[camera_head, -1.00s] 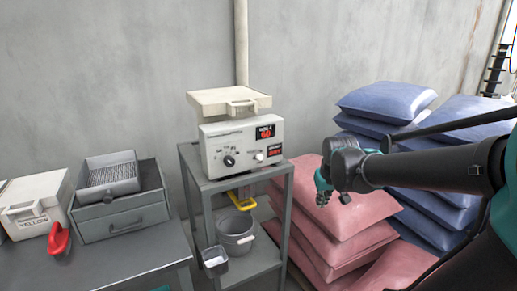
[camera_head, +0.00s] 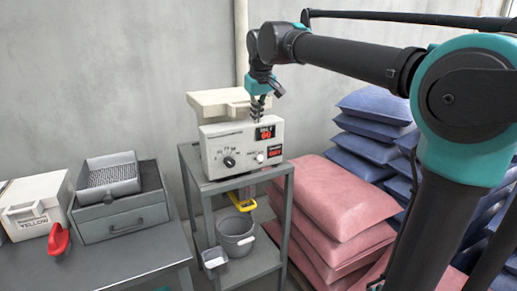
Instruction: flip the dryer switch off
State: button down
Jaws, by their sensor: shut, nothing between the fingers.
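The dryer (camera_head: 240,158) is a beige box with a lid (camera_head: 217,103) on top, standing on a grey metal stand. Its front face carries a black round knob (camera_head: 229,161), a small pale switch or button (camera_head: 260,158) to the right, and a black display with red digits (camera_head: 265,133). A red label (camera_head: 274,152) sits at the front's lower right. My gripper (camera_head: 258,114) is shut and empty, pointing down at the dryer's right top, in front of the lid's right part. Whether it touches the dryer I cannot tell. The switch's position is too small to read.
The grey stand (camera_head: 200,182) holds a grey bucket (camera_head: 237,238) and a small container (camera_head: 215,262) below. Pink sacks (camera_head: 335,205) and blue sacks (camera_head: 375,120) are stacked to the right. A table at left carries a drawer unit (camera_head: 120,218), a white bin (camera_head: 35,205) and a red scoop (camera_head: 59,240).

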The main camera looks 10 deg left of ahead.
jog(key=shift+f, duration=0.15)
send_over(258, 156)
jog(key=a, duration=0.1)
notch_tip(258, 156, down, 9)
jog(key=f, duration=0.1)
jog(key=d+f, duration=0.1)
jog(key=shift+w+f, duration=0.15)
jog(key=shift+f, duration=0.25)
jog(key=shift+d+f, duration=0.1)
jog(key=shift+f, duration=0.35)
